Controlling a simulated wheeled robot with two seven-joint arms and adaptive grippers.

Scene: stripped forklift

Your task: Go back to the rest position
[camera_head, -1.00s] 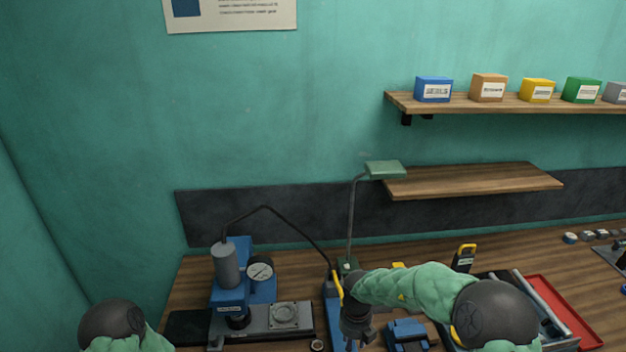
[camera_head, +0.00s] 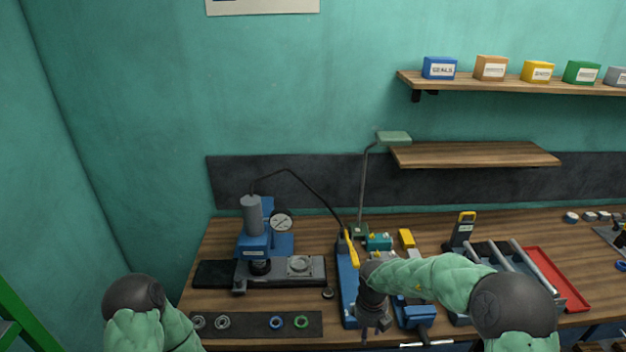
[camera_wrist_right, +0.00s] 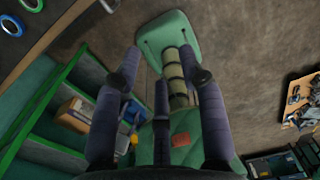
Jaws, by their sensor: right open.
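My right gripper (camera_head: 374,332) points down in front of the bench's front edge, just right of the dark mat. In the right wrist view my right gripper (camera_wrist_right: 165,72) has its fingers apart, with nothing between them. My right forearm reaches in from the right above the bench. Only a rounded joint and green sleeve of my left arm show at the lower left; its gripper is out of view.
The wooden bench (camera_head: 215,240) carries a blue press (camera_head: 253,228) with a gauge, a dark mat (camera_head: 250,324) with several rings, a blue vise (camera_head: 418,315) and a red tray (camera_head: 556,278). A green ladder-like frame (camera_head: 14,312) stands at lower left.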

